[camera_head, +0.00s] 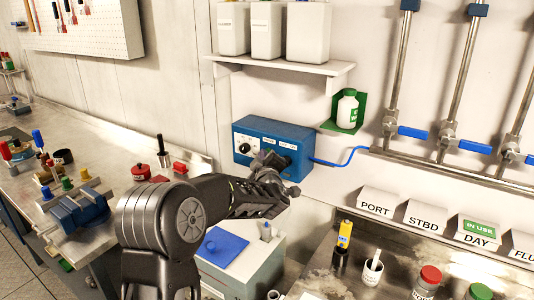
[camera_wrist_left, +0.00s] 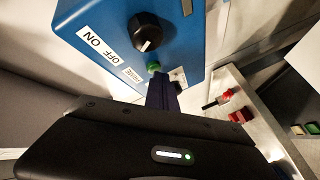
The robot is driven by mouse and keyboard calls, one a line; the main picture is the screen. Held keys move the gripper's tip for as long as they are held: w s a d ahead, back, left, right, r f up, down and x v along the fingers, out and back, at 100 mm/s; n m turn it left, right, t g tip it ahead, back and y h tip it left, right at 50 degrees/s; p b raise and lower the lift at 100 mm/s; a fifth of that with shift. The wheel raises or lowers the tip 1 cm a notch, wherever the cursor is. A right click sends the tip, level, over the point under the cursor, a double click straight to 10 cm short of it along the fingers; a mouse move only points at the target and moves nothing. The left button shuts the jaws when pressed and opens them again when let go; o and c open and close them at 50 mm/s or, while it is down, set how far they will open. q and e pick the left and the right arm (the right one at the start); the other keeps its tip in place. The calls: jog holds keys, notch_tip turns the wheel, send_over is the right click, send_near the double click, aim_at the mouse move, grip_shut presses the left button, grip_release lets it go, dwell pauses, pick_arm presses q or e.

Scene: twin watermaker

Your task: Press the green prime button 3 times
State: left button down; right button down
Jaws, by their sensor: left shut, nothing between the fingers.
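The blue control box (camera_head: 255,137) is mounted on the wall below the shelf. It also fills the top of the left wrist view (camera_wrist_left: 175,30), with a black knob (camera_wrist_left: 145,31), ON and OFF labels and a PRIME label. The green prime button (camera_wrist_left: 153,66) shows below the knob there; in the head view my gripper hides it. My left gripper (camera_head: 266,160) is shut and empty in front of the box. Its closed fingers (camera_wrist_left: 160,90) point at the green button, with the tips right at it; I cannot tell if they touch. My right gripper is not in view.
A blue hose (camera_head: 340,162) runs from the box to pipes with blue valve handles (camera_head: 427,133). A white bottle (camera_head: 347,110) stands on a green bracket to the right. A shelf with white containers (camera_head: 267,30) is above. A cluttered bench (camera_head: 120,155) is at left.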

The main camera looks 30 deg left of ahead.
pick_arm(q)
jog(key=shift+s, duration=0.1)
jog(key=shift+s+b, duration=0.45)
jog(key=shift+s, duration=0.25)
jog(key=s+b, duration=0.2)
jog(key=s, duration=0.3)
dwell(2.6)
